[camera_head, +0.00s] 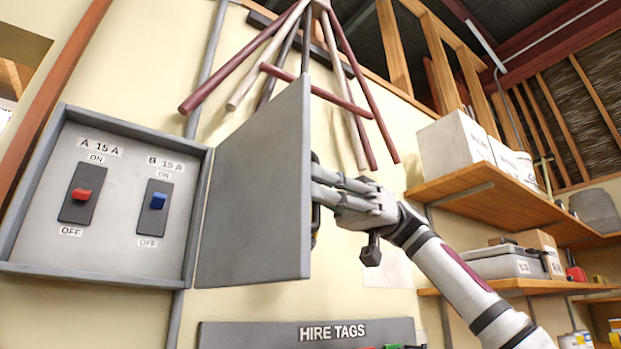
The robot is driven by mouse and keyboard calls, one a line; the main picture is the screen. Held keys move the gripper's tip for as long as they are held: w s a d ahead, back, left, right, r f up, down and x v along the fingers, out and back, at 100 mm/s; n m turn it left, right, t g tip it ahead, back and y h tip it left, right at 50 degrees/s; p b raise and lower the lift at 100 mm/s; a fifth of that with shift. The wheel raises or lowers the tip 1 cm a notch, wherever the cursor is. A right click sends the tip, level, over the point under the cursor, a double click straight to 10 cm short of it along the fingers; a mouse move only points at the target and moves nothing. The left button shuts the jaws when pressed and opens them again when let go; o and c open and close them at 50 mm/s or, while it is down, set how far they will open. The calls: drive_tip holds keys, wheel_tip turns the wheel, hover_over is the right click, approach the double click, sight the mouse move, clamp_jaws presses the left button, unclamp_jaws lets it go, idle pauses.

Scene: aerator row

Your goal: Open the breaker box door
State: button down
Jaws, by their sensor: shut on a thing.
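The grey breaker box (110,258) is on the wall at the left. Its door (255,185) stands wide open, hinged on the box's right side and swung out, with its plain inner face showing. Inside the box are a red switch (81,194) labelled A 15 A and a blue switch (158,200) labelled B 15 A. My gripper (317,188) is at the door's free right edge, its fingers reaching behind the door to the outer face. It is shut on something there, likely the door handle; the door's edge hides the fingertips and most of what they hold.
Maroon and pale poles (240,60) hang on the wall above the door. Wooden shelves (480,200) with white boxes (452,146) stand at the right, behind my arm. A HIRE TAGS board (255,335) is below the door.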

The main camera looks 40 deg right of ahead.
drive_tip(key=c, duration=1.7)
unclamp_jaws()
drive_tip(key=shift+w+d, duration=0.2)
drive_tip(key=shift+d, duration=1.8)
drive_tip(key=shift+w+d, duration=0.2)
drive_tip(key=shift+d, duration=1.75)
drive_tip(key=shift+w+d, duration=0.2)
drive_tip(key=shift+d, duration=1.8)
